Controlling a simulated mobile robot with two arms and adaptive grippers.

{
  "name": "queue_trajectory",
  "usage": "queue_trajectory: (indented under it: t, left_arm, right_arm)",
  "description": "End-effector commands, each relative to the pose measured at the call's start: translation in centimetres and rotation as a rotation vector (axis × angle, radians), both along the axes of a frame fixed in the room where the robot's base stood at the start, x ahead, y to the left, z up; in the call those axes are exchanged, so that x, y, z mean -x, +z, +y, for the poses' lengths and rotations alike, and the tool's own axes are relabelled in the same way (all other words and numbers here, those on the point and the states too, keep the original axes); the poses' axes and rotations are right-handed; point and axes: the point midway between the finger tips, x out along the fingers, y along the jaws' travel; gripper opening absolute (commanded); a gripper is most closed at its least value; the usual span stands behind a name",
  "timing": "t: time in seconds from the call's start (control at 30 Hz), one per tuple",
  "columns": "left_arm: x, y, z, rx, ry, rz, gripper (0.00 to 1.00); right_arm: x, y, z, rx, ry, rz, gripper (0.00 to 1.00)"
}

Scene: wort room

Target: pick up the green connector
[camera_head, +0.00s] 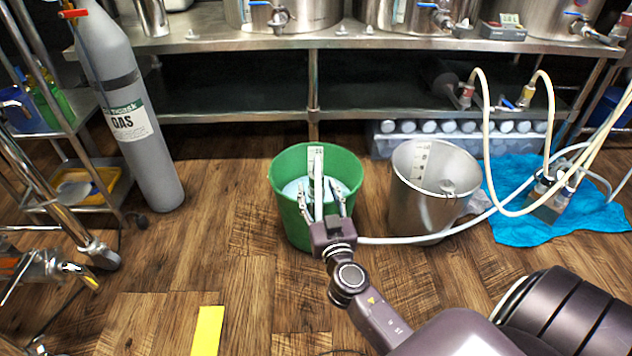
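I cannot make out a green connector. A green bucket (286,176) stands on the wood floor in the middle, with pale liquid or foam (296,187) inside and a white marked strip (316,160) at its far wall. My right gripper (321,192) reaches from the lower right over the bucket's near rim. Its two fingers are spread and point into the bucket, with nothing clearly held between them. The gripper and its wrist hide part of the bucket's near side and inside. My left gripper is not in view.
A steel bucket (412,200) stands just right of the green one. A pale hose (450,231) runs past it to a pump (550,198) on a blue cloth (510,220). A grey gas cylinder (132,110) and shelf rack stand left. A yellow strip (207,330) marks open floor.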

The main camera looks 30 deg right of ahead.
Motion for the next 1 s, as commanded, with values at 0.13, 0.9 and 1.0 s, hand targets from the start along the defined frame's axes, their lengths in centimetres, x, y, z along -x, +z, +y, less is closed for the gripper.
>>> queue_trajectory:
  t: [0.13, 0.9, 1.0]
  left_arm:
    - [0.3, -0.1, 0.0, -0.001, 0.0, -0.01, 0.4]
    - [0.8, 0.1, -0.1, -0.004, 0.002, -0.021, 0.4]
    - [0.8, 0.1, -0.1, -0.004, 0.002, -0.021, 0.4]
  right_arm:
    - [-1.8, -0.2, -1.2, 0.004, 0.002, -0.001, 0.47]
    - [-4.2, -0.3, -2.3, -0.001, 0.0, 0.002, 0.17]
    - [-4.2, -0.3, -2.3, -0.001, 0.0, 0.002, 0.06]
